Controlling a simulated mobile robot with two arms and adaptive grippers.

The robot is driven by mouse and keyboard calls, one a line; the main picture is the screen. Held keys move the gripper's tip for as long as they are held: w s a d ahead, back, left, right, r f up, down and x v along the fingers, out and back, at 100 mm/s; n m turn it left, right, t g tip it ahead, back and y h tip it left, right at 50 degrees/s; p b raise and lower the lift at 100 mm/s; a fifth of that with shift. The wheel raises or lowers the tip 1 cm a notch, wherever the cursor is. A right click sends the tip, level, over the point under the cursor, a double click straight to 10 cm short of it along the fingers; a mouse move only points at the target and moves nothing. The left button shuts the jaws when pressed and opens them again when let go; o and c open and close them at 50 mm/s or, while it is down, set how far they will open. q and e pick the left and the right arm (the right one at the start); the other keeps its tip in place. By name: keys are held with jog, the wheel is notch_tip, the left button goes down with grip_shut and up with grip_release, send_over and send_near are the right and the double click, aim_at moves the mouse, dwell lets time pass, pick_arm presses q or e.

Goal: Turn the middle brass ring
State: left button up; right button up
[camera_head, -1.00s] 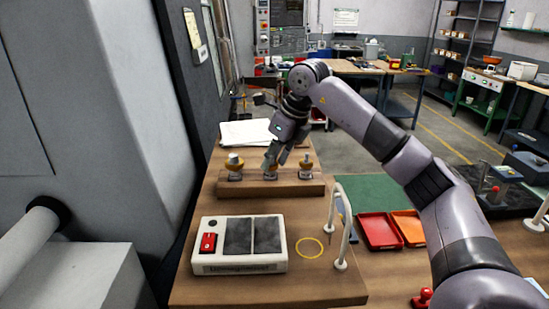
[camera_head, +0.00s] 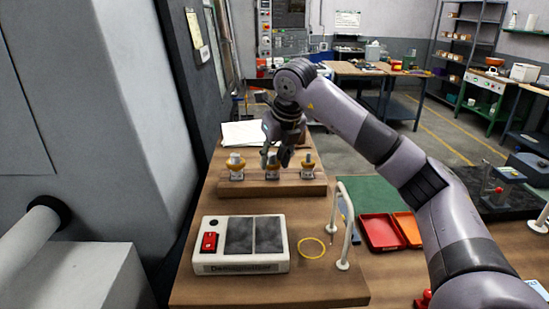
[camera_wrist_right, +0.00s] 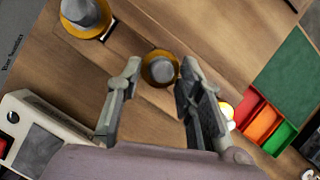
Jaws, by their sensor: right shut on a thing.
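Three brass rings on grey fittings stand in a row on a wooden block (camera_head: 250,188). The middle brass ring (camera_head: 272,173) is partly covered by my right gripper (camera_head: 274,160), which points down over it. The left ring (camera_head: 235,164) and the right ring (camera_head: 307,168) stand apart on either side. My left gripper is not in view.
A white device with dark pads and a red switch (camera_head: 240,244) sits in front of the block. A yellow circle (camera_head: 311,248) and a white rail (camera_head: 343,230) are to its right. Red (camera_head: 381,231) and orange trays lie further right. Papers (camera_head: 243,133) lie behind.

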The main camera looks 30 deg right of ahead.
jog(key=shift+r, duration=0.15)
jog(key=o, duration=1.2)
jog(key=shift+c, duration=0.2)
jog(key=v, duration=1.1)
jog(key=shift+s+r, duration=0.25)
jog(key=shift+r, duration=0.1)
jog(key=shift+f, duration=0.1)
